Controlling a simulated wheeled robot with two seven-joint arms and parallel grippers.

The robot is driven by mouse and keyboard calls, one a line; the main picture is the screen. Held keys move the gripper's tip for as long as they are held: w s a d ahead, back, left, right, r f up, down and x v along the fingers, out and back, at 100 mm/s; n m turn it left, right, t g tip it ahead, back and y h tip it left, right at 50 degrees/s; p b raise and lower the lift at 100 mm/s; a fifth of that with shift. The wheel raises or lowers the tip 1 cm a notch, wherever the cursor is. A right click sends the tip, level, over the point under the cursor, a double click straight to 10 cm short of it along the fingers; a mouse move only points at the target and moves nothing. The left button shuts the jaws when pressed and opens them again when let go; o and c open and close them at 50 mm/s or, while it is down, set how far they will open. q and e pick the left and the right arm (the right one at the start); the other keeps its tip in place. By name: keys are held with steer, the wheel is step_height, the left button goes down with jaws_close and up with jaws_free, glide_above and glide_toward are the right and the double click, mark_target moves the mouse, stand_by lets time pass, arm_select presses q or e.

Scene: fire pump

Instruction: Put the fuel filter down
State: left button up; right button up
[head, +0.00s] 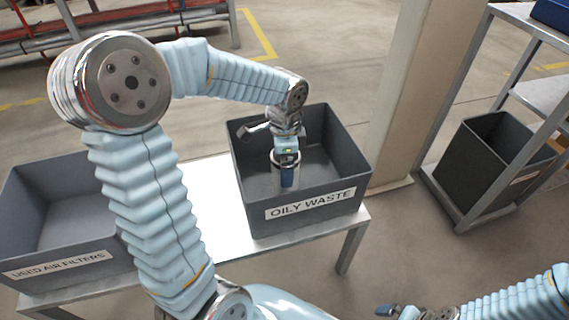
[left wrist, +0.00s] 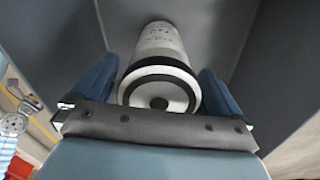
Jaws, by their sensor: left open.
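The fuel filter (left wrist: 160,50) is a pale cylinder with a dark ring and dark centre hole at its near end. It is inside the grey OILY WASTE bin (head: 310,228), with a sliver of its white side (head: 278,180) visible in the head view. My left gripper (left wrist: 158,88) is open, its blue fingers on either side of the filter, pointing down into the bin. Whether either finger touches the filter, I cannot tell. My right gripper (head: 388,311) is at the bottom edge of the head view; its fingers are only partly seen.
A grey USED AIR FILTERS bin (head: 50,215) stands on the same table (head: 212,205), to the left. The bin walls rise around my left gripper. A pillar (head: 412,90) and a shelf with another dark bin (head: 490,160) are at right.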

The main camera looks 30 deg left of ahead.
arm_select(q)
step_height(320, 180, up, 11)
steer(key=shift+p, duration=0.85)
